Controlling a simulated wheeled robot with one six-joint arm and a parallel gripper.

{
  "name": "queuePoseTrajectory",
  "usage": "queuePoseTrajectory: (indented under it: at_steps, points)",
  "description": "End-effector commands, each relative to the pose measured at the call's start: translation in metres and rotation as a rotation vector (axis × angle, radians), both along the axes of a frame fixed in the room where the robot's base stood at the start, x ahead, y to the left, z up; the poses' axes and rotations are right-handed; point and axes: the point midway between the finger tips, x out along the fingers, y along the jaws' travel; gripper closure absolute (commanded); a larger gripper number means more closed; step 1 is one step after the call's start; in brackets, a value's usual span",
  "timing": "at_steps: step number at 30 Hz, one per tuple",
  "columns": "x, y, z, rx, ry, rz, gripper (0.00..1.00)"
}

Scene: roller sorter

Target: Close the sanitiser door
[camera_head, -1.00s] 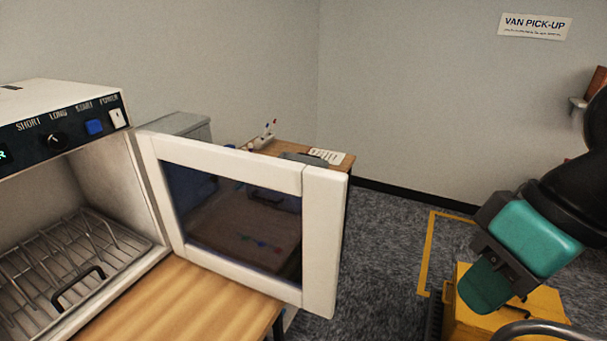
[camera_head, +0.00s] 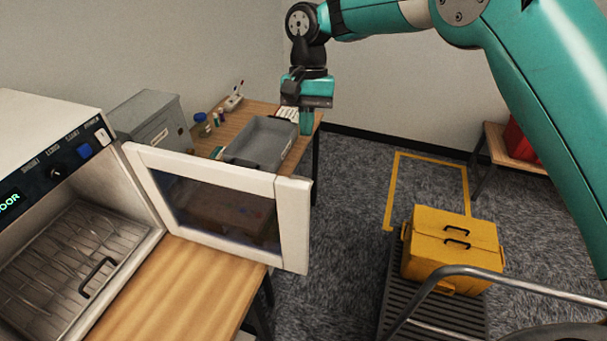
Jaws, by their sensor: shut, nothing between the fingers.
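The sanitiser (camera_head: 52,125) stands on a wooden table at the left, with a wire rack (camera_head: 75,250) and a black handle inside its open chamber. Its door (camera_head: 205,171), white-framed with a dark window, hangs wide open and reaches out to the right over the table edge. My gripper (camera_head: 306,130) is shut and empty, pointing down. In the picture it is above the door's free right edge, over the far desk's right end. It looks apart from the door, though the depth between them is hard to judge.
A grey box (camera_head: 152,122) stands behind the door. A yellow case (camera_head: 452,250) sits on a slatted platform at the right. Carpet floor (camera_head: 330,240) lies clear right of the door.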

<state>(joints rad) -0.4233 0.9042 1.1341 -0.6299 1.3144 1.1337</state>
Motion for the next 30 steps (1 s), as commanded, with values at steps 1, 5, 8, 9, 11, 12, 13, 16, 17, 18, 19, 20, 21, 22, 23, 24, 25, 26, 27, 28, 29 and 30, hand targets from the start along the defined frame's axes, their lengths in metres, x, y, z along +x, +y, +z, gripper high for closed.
queuePoseTrajectory:
  at_steps: [1,5,8,9,11,12,13,16,17,18,19,20,21,22,23,24,25,26,27,28,29,30]
  points:
    - [-0.003,0.000,-0.013,-0.002,0.001,0.001,1.00]
    - [-0.012,0.001,-0.035,-0.002,0.003,0.002,1.00]
    - [-0.018,0.001,-0.053,-0.002,0.004,0.001,1.00]
    - [-0.021,0.001,-0.061,-0.004,0.004,0.002,1.00]
    - [-0.024,0.002,-0.072,-0.002,0.003,0.003,1.00]
    - [-0.027,0.002,-0.079,-0.003,0.003,0.003,1.00]
    - [-0.029,0.003,-0.082,-0.001,0.001,0.004,1.00]
    - [-0.046,0.004,-0.082,-0.001,0.000,0.004,1.00]
    - [-0.049,0.005,-0.083,-0.001,0.000,0.004,1.00]
    - [-0.054,0.005,-0.084,-0.001,0.000,0.003,1.00]
    - [-0.056,0.006,-0.085,-0.001,0.000,0.003,1.00]
    - [-0.058,0.006,-0.086,0.000,-0.001,0.003,1.00]
    - [-0.061,0.006,-0.088,0.000,-0.001,0.002,1.00]
    - [-0.062,0.006,-0.088,0.000,-0.001,0.002,1.00]
    - [-0.063,0.006,-0.089,0.000,-0.002,0.002,1.00]
    - [-0.064,0.006,-0.090,0.002,-0.002,0.003,1.00]
    - [-0.064,0.006,-0.090,0.001,-0.003,0.003,1.00]
    - [-0.064,0.006,-0.091,0.001,-0.003,0.002,1.00]
    - [-0.064,0.006,-0.091,0.001,-0.003,0.002,1.00]
    - [-0.064,0.006,-0.091,0.001,-0.003,0.002,1.00]
    - [-0.064,0.006,-0.091,0.001,-0.003,0.002,1.00]
    - [-0.064,0.006,-0.091,0.001,-0.003,0.002,1.00]
